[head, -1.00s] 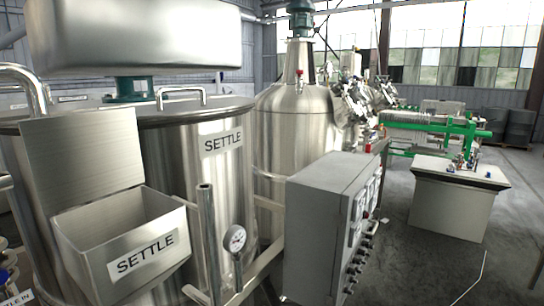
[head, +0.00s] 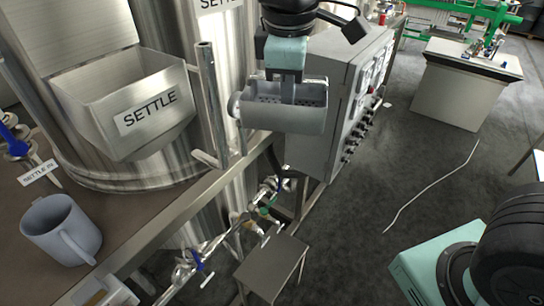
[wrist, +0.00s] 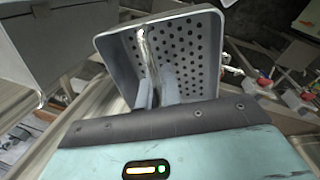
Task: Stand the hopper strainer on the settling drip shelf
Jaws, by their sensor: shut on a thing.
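The hopper strainer (head: 285,118) is a grey open box with a perforated wall. In the head view it hangs in front of the grey control cabinet, right of the SETTLE hopper. My gripper (head: 287,88) is above it, its fingers reaching inside and shut on it. In the wrist view the strainer (wrist: 185,60) tilts, its holes showing beyond my gripper (wrist: 156,88); the fingers pinch a thin bar in it. A small flat grey shelf (head: 272,265) stands low beside the valve pipe, apart from the strainer. It may be the settling drip shelf; no label shows.
The SETTLE hopper (head: 135,115) fronts the steel tank at left. A grey mug (head: 62,228) stands on the brown deck. An upright post (head: 212,100) is just left of the strainer. The control cabinet (head: 335,75) is close behind it. Open floor (head: 400,160) lies to the right.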

